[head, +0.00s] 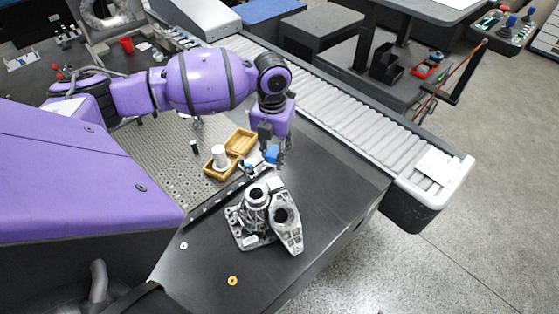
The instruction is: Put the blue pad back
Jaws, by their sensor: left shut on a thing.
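My left gripper (271,148) points down over the dark table and is shut on a small blue pad (272,155). The fingers partly hide the pad. The pad is just right of an open wooden box (241,142) and behind a grey metal casting (262,214). A white cylinder (219,156) stands in the front part of the box. I cannot tell whether the pad touches anything below it. My right gripper is not in view.
A perforated plate (165,165) lies left of the box, with a small black cylinder (194,147) on it. A roller conveyor (345,108) runs behind and right. A yellow washer (232,281) and a silver washer (183,245) lie on the clear front table.

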